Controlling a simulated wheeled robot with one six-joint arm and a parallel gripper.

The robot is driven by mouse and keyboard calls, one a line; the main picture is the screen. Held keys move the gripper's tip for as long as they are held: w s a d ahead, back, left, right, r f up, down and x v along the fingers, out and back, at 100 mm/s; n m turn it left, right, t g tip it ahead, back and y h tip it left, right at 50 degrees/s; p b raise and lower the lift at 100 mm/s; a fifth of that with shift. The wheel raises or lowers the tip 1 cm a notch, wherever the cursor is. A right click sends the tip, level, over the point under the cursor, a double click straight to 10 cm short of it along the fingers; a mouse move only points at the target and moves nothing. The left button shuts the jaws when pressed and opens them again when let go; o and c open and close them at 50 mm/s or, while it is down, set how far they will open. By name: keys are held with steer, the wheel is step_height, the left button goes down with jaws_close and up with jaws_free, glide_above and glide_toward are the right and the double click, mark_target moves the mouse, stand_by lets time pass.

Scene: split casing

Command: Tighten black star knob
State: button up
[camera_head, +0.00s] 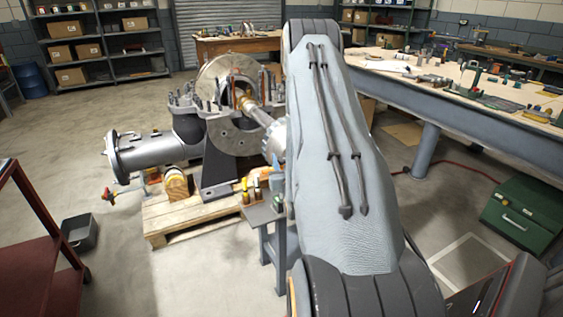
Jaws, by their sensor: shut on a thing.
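The split casing (222,128) stands on a wooden pallet left of centre, with its round upper half open towards me and upright studs along its rim. A shaft (258,112) runs from it to a toothed grey coupling (275,140), partly hidden by my arm. A flanged pipe (145,153) sticks out to the left. I cannot make out a black star knob. My arm fills the middle and right of the view, and my gripper is hidden behind it, so I cannot see its jaws or what they touch.
A small grey stand (265,214) with yellow items is in front of the casing. The wooden pallet (200,220) sits beneath. A red cart (38,240) is at left, a dark bin (80,232) beside it. A long workbench (470,100) and green cabinet (522,213) stand right.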

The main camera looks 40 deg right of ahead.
steer(key=m+g+h+b, duration=0.1)
steer(key=h, duration=0.1)
steer(key=m+g+h+b, duration=0.1)
steer(key=m+g+h, duration=0.1)
steer(key=shift+w+a, duration=0.2)
steer(key=m+g+h+b, duration=0.1)
steer(key=m+g+h, duration=0.1)
steer(key=g, duration=0.1)
steer(key=m+g+h+b, duration=0.2)
steer(key=m+g, duration=0.1)
steer(key=shift+f, duration=0.1)
steer(key=m+g+b, duration=0.2)
steer(key=m+g, duration=0.1)
steer(key=g, duration=0.1)
steer(key=m+g+h+b, duration=0.1)
steer(key=m+g+b, duration=0.1)
steer(key=g, duration=0.3)
steer(key=shift+d+m+b, duration=0.15)
steer(key=shift+m+b, duration=0.25)
steer(key=shift+b, duration=0.15)
steer(key=shift+s+m+g+y+b, duration=0.15)
steer(key=shift+m+g+y+b, duration=0.15)
steer(key=shift+m+g+b, duration=0.9)
steer(key=shift+g+p, duration=0.35)
steer(key=shift+g, duration=0.25)
steer(key=o, duration=1)
steer(key=shift+o, duration=0.2)
steer(key=v, duration=0.7)
steer(key=shift+a+b, duration=0.35)
steer(key=shift+a, duration=0.05)
